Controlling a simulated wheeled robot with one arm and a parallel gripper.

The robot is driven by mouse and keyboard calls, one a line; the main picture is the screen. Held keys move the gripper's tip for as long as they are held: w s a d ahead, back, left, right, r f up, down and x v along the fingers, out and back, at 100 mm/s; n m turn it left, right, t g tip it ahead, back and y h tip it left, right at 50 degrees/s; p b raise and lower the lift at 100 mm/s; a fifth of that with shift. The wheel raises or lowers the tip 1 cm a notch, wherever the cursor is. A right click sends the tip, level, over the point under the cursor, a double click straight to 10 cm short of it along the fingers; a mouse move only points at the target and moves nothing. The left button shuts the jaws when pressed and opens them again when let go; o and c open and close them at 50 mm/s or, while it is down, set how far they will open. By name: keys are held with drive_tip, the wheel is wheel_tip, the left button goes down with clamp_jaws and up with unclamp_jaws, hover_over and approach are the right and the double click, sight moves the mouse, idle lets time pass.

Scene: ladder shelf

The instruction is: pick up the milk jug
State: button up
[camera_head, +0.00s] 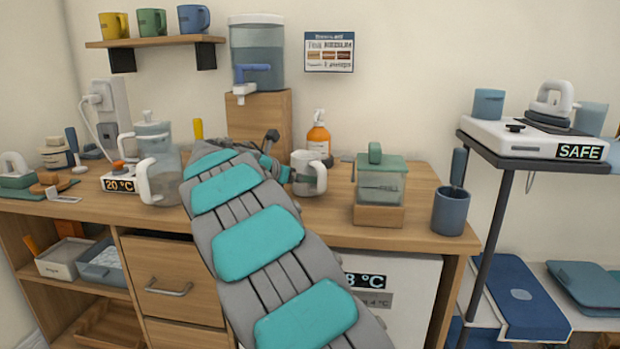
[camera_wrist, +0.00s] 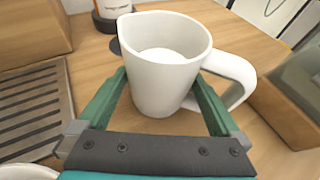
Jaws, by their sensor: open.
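The milk jug is a white, upright jug (camera_wrist: 165,65) with a spout at its upper left, a handle on the right and white inside. It stands on the wooden counter (camera_wrist: 95,60). In the head view the milk jug (camera_head: 303,172) is right of my gripper, partly hidden by it. My gripper (camera_wrist: 160,85) is open, with one green finger on each side of the jug's body. The right finger lies between the body and the handle side. I cannot tell whether either finger touches it. In the head view my gripper (camera_head: 277,165) is largely hidden by my arm.
An orange bottle (camera_head: 319,139) stands just behind the jug. A lidded container on a wooden base (camera_head: 379,216) is to the right. A glass pitcher (camera_head: 160,165) is to the left. A slatted tray (camera_wrist: 35,105) lies left of the jug in the wrist view.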

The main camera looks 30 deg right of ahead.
drive_tip(key=shift+w+d+f, duration=0.2)
drive_tip(key=shift+d, duration=0.2)
drive_tip(key=shift+c, duration=0.4)
drive_tip(key=c, duration=1.4)
